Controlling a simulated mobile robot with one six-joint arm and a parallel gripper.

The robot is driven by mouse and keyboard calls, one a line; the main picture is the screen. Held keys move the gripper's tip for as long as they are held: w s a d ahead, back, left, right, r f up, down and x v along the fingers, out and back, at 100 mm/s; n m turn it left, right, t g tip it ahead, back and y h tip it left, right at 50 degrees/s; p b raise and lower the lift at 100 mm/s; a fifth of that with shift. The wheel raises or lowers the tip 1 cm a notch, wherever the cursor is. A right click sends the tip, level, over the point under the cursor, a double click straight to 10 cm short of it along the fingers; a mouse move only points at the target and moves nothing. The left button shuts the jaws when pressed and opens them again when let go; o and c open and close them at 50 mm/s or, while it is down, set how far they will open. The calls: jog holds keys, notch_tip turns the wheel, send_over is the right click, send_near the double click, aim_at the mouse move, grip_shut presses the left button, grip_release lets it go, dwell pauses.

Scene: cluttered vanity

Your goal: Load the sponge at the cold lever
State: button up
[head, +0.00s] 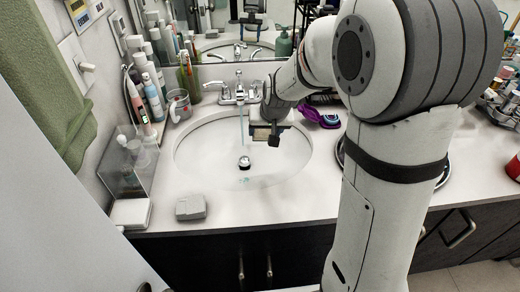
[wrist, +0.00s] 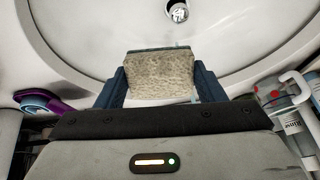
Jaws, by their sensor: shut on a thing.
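My gripper (head: 274,133) is over the right side of the sink basin (head: 205,150), shut on a sponge. In the wrist view the sponge (wrist: 160,78) is a tan block with a dark green face, held between my two blue fingers (wrist: 160,84). In the head view the sponge (head: 261,132) is small and partly hidden by my gripper. The chrome faucet (head: 238,92) stands at the back of the basin, left of my gripper. Its right-hand lever (head: 254,90) is close to my wrist. A thin pale-blue stream (head: 241,128) falls from the spout.
A glass mug (head: 179,105) and several bottles and brushes stand left of the faucet. A clear box (head: 128,170) and a grey block (head: 190,207) are at the front left. A purple item (head: 325,117) lies right of the basin. The front counter is mostly clear.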

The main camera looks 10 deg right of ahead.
notch_tip(320, 180, down, 8)
jog(key=b, duration=0.5)
jog(key=w+a+f+p, duration=0.1)
jog(key=w+p, duration=0.1)
jog(key=w, duration=0.5)
jog(key=w+a+f+p, duration=0.1)
jog(key=w+a+p, duration=0.1)
jog(key=w, duration=0.5)
jog(key=shift+w+a+f+t, duration=0.15)
jog(key=shift+a+t, duration=0.15)
jog(key=s+d+b, duration=0.2)
jog(key=s+b, duration=0.1)
jog(key=s, duration=0.4)
jog(key=shift+s+b, duration=0.4)
jog(key=shift+s, duration=0.1)
dwell(1.3)
jog(key=s+d+r, duration=0.1)
jog(key=s+r, duration=0.3)
jog(key=shift+s+p, duration=0.35)
jog(key=shift+p, duration=0.1)
jog(key=shift+r, duration=0.15)
dwell(0.4)
